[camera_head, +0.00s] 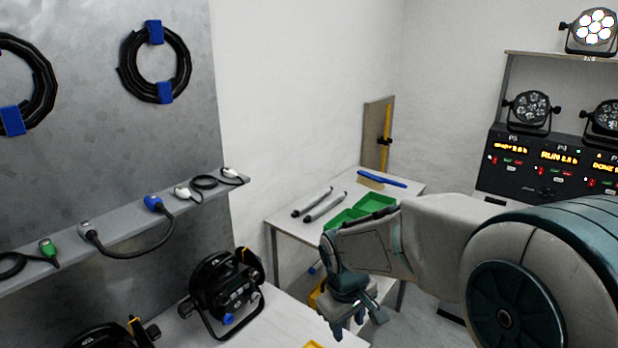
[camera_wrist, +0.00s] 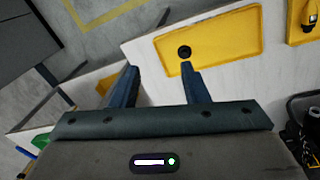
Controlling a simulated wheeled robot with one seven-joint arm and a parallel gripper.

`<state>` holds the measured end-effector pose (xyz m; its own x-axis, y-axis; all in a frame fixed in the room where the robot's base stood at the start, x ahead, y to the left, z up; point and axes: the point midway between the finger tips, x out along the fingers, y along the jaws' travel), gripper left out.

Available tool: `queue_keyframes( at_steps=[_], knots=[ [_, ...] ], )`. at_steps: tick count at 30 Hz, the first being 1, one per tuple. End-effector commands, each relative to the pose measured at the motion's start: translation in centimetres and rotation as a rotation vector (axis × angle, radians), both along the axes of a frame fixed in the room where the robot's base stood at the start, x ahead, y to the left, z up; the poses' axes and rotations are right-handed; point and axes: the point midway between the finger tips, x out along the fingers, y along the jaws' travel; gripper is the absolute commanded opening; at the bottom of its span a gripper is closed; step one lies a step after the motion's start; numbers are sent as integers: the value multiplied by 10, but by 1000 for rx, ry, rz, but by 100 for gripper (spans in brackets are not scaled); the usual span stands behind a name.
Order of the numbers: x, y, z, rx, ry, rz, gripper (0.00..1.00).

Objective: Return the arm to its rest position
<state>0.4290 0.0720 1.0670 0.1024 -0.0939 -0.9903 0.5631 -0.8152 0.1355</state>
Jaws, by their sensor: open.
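My gripper (camera_head: 352,322) hangs at the end of my arm, pointing down, beside the near white table and in front of the side table. In the wrist view my gripper (camera_wrist: 160,80) has its two dark fingers spread apart with nothing between them. A yellow tray (camera_wrist: 225,48) with a small dark round thing (camera_wrist: 184,52) in it lies on the white table beyond the right fingertip. The fingertip overlaps the tray's near edge in the picture; I cannot tell the height between them.
A par can (camera_head: 224,290) stands on the near table, left of my gripper. Green bins (camera_head: 372,204) and a blue-handled brush (camera_head: 382,180) lie on the side table (camera_head: 290,222). Cables lie along the wall shelf (camera_head: 120,225). A control panel (camera_head: 545,165) with par cans stands at the right.

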Motion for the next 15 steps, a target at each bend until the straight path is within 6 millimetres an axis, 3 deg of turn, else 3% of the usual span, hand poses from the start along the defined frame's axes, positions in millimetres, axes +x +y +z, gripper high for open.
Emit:
queue_keyframes(
  at_steps=[6, 15],
  knots=[
    [-47, -35, 40, 19, -94, -208, 41],
    [-112, -64, 68, 134, -199, -467, 41]
  ],
)
